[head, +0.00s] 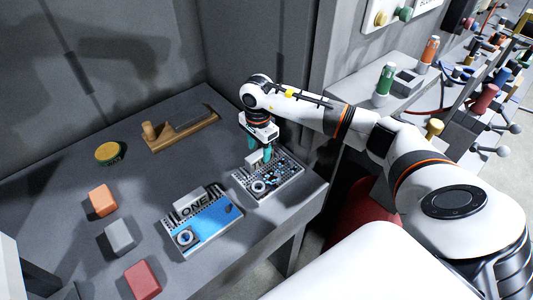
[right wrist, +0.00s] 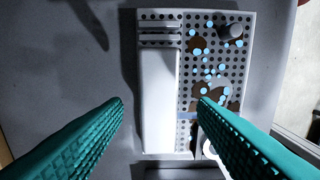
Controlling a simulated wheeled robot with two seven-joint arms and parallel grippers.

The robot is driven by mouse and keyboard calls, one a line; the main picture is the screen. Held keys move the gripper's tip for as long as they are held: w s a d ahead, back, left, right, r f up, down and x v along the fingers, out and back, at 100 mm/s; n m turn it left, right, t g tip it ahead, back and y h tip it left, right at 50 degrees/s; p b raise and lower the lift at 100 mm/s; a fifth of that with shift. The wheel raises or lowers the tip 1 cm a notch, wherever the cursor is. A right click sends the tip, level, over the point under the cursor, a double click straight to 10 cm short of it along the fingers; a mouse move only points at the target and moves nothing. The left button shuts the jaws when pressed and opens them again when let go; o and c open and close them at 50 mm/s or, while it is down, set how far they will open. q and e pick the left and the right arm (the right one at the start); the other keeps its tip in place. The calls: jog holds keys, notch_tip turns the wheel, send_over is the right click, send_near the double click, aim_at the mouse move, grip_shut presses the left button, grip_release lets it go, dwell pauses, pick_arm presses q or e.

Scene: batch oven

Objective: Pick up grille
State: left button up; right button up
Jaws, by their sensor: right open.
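A perforated grey plate (head: 288,179), which looks like the grille, lies flat on the grey table near its right edge. In the right wrist view the plate (right wrist: 188,100) carries brown patches, light blue dots, a dark knob and a long white bar (right wrist: 159,98). My right gripper (head: 260,158) points down over the plate's left part. Its two teal fingers (right wrist: 160,101) are apart, on either side of the white bar in the picture, with nothing held. I cannot tell whether the fingertips touch the plate. My left gripper is not in view.
A similar plate with a blue panel (head: 215,224) lies just left. Orange (head: 102,200), grey (head: 120,236) and red (head: 143,279) blocks, a round yellow-topped tin (head: 108,152) and a wooden board (head: 180,134) lie farther left. Walls close the back; a shelf with cans stands right.

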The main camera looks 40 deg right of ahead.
jog(key=shift+f, duration=1)
jog(key=shift+c, duration=0.4)
jog(key=shift+r, duration=0.1)
grip_shut()
jog(key=shift+w, duration=0.1)
